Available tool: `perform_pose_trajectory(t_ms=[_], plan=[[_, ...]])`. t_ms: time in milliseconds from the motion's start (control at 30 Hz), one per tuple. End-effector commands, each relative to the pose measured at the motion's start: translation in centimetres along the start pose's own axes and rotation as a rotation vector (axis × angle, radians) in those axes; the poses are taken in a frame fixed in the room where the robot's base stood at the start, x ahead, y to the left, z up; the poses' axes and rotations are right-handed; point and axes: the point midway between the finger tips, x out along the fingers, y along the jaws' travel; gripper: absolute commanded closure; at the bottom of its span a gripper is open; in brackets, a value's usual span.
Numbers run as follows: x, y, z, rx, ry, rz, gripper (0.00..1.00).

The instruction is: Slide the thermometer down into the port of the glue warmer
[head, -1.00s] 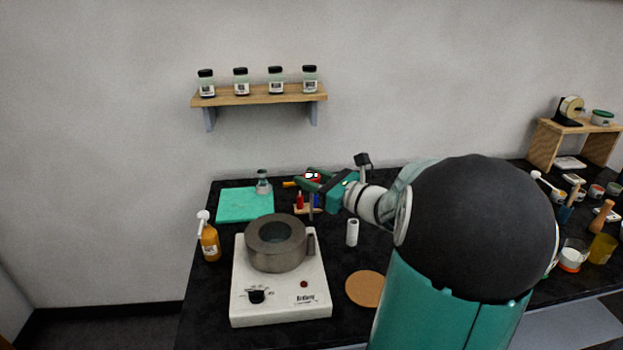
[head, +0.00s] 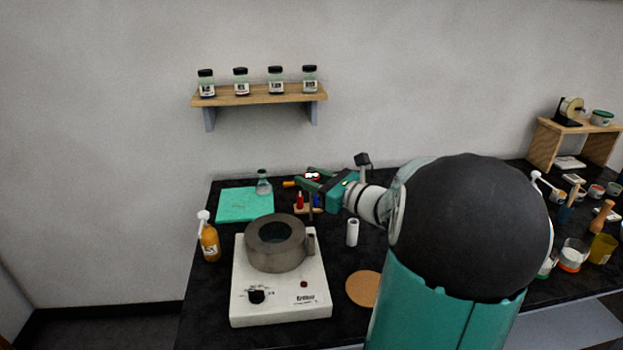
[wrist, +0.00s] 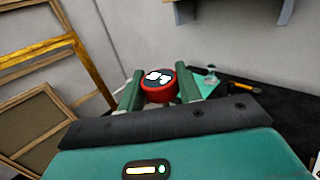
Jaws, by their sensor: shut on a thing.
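The thermometer has a red round head with a dark and white dial (head: 312,175). The dial also shows in the wrist view (wrist: 158,82), between the green fingers. My gripper (head: 311,179) is shut on the thermometer and holds it above the bench. A thin grey stem appears to hang below the fingers. The glue warmer (head: 250,300) is a white box with a grey metal pot (head: 276,258) on it. The port (head: 311,243) is a small upright tube at the pot's right side. The stem's lower end appears above the port in the head view; their depth alignment is unclear.
An amber pump bottle (head: 209,242) stands left of the warmer. A white cylinder (head: 352,232) and a cork disc (head: 363,289) lie to the right. A green mat (head: 240,205), a flask (head: 263,183) and a small rack with red and blue items (head: 301,203) are behind.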

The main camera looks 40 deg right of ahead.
Motion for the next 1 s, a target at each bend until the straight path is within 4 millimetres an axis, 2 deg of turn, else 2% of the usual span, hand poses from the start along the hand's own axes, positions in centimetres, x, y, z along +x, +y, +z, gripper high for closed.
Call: perform_pose_trajectory(t_ms=[1000], plan=[[0.0, 0.0, -2.1, 0.001, 0.0, 0.0, 0.87]])
